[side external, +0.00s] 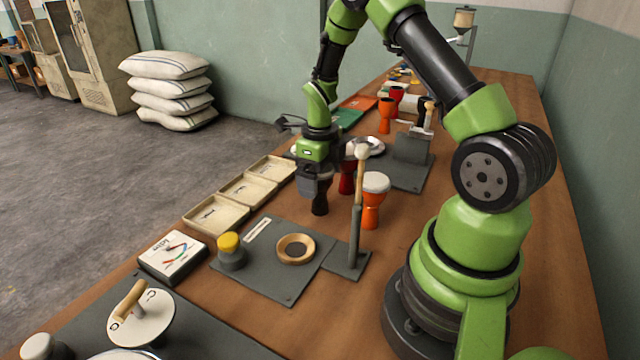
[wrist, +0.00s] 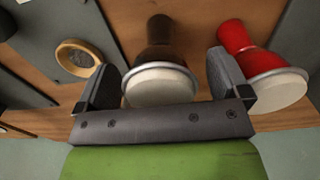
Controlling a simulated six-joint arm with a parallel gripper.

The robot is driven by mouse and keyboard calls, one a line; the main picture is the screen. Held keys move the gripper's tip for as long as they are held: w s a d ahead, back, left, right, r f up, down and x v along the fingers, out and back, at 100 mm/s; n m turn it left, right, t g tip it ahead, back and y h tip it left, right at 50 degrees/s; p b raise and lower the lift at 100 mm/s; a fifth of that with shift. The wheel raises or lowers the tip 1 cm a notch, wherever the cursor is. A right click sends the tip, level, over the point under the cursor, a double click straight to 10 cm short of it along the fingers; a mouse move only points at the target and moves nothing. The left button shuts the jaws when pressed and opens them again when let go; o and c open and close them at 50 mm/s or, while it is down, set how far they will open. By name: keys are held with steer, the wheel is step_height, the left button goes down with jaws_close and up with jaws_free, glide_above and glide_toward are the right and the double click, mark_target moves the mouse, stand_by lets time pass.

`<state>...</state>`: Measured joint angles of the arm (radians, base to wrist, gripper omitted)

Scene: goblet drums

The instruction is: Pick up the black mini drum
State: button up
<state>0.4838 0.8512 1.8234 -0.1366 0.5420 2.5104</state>
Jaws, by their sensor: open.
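The black mini drum (side external: 320,203) stands on the wooden bench under my gripper (side external: 314,190), with its upper part hidden by the gripper in the side external view. In the wrist view the black drum (wrist: 160,75) shows its pale round head and dark body between the two fingers of my gripper (wrist: 165,65).
A red drum (wrist: 250,60) stands close by the right finger in the wrist view. An orange drum with a white head (side external: 371,203) and an upright mallet on a stand (side external: 357,205) are near. Beige trays (side external: 216,215) and a grey mat with a wooden ring (side external: 295,249) lie around.

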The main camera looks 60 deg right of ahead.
steer(key=shift+f, duration=0.5)
steer(key=shift+c, duration=0.2)
steer(key=c, duration=1)
steer(key=shift+r, duration=0.1)
